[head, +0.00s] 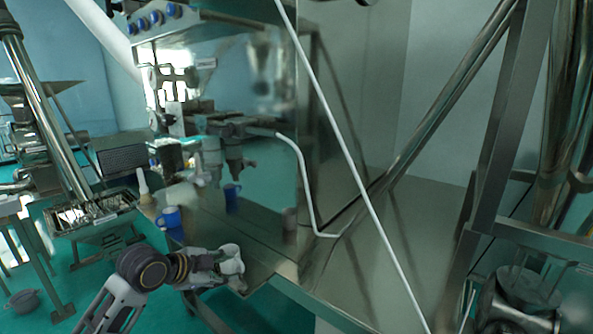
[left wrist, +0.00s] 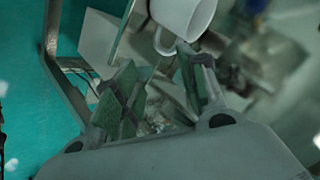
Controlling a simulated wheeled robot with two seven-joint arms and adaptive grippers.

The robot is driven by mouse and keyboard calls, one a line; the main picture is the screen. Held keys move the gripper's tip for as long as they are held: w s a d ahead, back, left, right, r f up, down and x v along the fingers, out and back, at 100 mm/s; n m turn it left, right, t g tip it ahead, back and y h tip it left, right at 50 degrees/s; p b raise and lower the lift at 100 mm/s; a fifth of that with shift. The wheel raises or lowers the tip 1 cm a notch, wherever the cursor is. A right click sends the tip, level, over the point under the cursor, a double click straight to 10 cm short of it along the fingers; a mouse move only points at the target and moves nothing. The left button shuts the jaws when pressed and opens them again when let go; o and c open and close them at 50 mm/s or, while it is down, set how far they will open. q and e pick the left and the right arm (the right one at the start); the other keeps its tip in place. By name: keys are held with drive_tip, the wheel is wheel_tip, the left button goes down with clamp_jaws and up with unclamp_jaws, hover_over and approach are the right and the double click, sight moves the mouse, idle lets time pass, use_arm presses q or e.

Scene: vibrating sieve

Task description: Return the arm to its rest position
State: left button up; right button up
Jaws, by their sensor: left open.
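My left gripper (head: 228,275) is low in the head view, at the edge of the metal table. It is open. A white cup (head: 231,259) is right at its fingertips. In the left wrist view my two fingers with green pads (left wrist: 163,80) are spread apart. The white cup (left wrist: 187,14) shows just beyond them, with its handle toward the fingers. I cannot tell whether a finger touches the cup. My right arm and gripper are not seen.
A blue mug (head: 168,217) stands on the table behind my gripper. The metal table (head: 360,265) runs right, with a pale hose (head: 303,180) and a thin white rod (head: 345,155) across it. Thick metal posts rise at the right. A metal machine cabinet (head: 250,95) stands behind.

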use_arm(q)
drive_tip(key=s+f+n+g+y, duration=0.2)
drive_tip(key=s+f+n, duration=0.5)
drive_tip(key=s+f, duration=0.55)
drive_tip(key=s+a+f+n+g+y, duration=0.3)
drive_tip(key=s+f+n, duration=0.55)
drive_tip(key=s, duration=0.55)
wheel_tip(320, 180, down, 34)
drive_tip(key=s+m+g, duration=0.1)
drive_tip(key=s+g, duration=0.1)
drive_tip(key=s, duration=0.1)
drive_tip(key=s+a+f, duration=0.2)
drive_tip(key=s+f, duration=0.8)
drive_tip(key=s+a+f, duration=0.3)
drive_tip(key=s+f, duration=0.6)
drive_tip(key=s, duration=0.2)
drive_tip(key=shift+s+f+g+y, duration=0.3)
drive_tip(key=shift+f, duration=0.05)
drive_tip(key=shift+m, duration=0.25)
